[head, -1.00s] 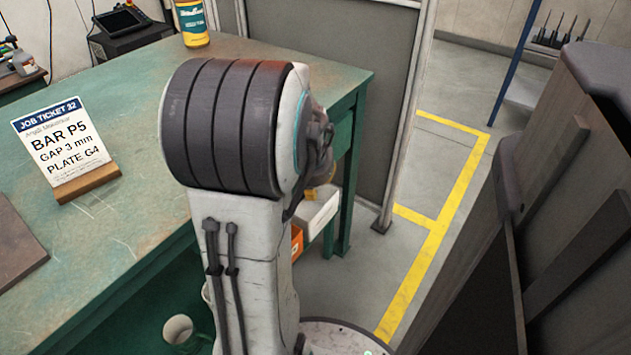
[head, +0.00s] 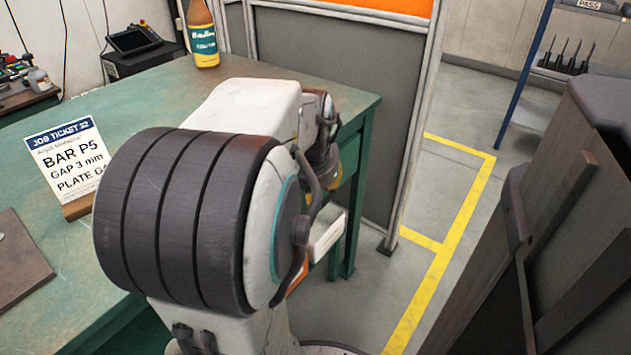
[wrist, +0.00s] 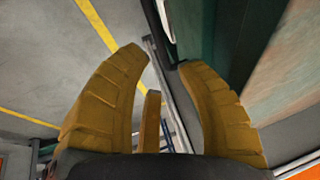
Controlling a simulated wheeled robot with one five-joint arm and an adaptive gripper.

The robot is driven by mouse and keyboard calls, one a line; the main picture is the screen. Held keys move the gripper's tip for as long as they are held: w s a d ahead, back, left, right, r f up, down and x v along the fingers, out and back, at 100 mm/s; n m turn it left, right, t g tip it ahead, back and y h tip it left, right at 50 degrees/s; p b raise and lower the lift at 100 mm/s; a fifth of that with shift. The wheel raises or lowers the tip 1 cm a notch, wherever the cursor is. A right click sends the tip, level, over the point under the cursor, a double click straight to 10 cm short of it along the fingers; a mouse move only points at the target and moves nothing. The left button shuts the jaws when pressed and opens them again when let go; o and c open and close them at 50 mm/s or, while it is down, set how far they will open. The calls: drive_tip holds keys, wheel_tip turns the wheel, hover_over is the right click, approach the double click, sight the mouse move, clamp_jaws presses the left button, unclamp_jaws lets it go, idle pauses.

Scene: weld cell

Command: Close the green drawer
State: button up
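The green workbench (head: 290,72) fills the left of the head view. I cannot clearly pick out the green drawer. My arm hides most of the bench front. A white bin-like piece (head: 328,236) and an orange one show low beside the bench's right end, partly behind my arm. In the wrist view a dark green panel (wrist: 196,30) lies beyond the right finger, with a white edge near it. My gripper (wrist: 163,62) has its yellow fingers apart, with nothing seen between them. In the head view it is mostly hidden behind my arm, near the bench's right end.
Open floor with yellow lines (head: 432,285) lies to the right.

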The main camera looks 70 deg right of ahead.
drive_tip(key=shift+v, duration=1.75)
